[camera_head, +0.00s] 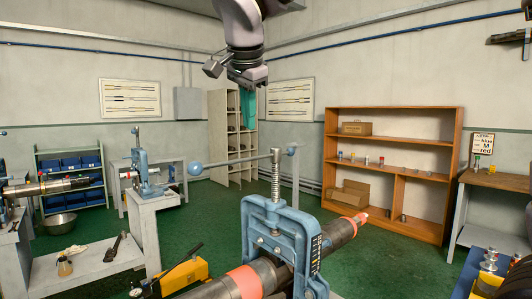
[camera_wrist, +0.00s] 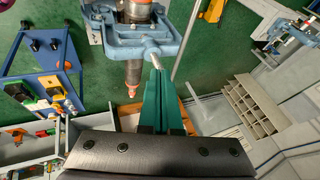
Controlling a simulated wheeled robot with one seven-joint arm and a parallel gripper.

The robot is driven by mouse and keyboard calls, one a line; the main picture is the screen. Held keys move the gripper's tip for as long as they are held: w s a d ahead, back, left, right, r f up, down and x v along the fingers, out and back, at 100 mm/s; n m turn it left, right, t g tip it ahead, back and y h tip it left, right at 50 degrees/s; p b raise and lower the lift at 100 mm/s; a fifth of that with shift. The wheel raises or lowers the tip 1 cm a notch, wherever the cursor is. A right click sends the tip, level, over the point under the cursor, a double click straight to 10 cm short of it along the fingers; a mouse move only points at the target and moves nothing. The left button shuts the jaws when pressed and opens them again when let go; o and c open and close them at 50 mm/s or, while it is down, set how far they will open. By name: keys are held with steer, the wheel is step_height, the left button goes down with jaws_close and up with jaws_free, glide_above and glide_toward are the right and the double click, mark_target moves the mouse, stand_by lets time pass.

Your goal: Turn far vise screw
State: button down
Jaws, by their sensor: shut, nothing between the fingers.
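A blue pipe vise (camera_head: 283,232) stands in the middle of the head view, clamped over a pipe with orange bands. Its upright screw (camera_head: 275,178) carries a crosswise handle bar (camera_head: 235,160) with a blue ball at each end. A second blue vise (camera_head: 143,168) stands farther back on a bench at left. My gripper (camera_head: 247,112) hangs high beyond and above the nearer vise's bar, its teal fingers shut and empty. In the wrist view the shut fingertips (camera_wrist: 157,72) appear close to a blue vise (camera_wrist: 130,45); contact cannot be told. Another vise (camera_wrist: 297,33) shows at right.
A wooden shelf (camera_head: 391,112) stands behind at right and a pale shelf (camera_head: 216,132) behind the middle. A long pipe (camera_head: 340,233) runs through the nearer vise. A yellow tool (camera_head: 186,274) is at the lower left. Green floor (camera_head: 215,215) lies open between the benches.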

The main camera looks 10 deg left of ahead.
steer(key=w+a+f+n, duration=0.1)
steer(key=w+a+f, duration=0.3)
steer(key=f, duration=0.5)
steer(key=shift+w+a+y, duration=0.2)
steer(key=shift+w+y, duration=0.2)
steer(key=shift+w, duration=1)
steer(key=shift+f, duration=0.1)
steer(key=shift+w+a+f+m+h, duration=0.15)
steer(key=shift+w+a+m+h, duration=0.15)
steer(key=shift+w+a, duration=0.35)
steer(key=shift+s, duration=0.15)
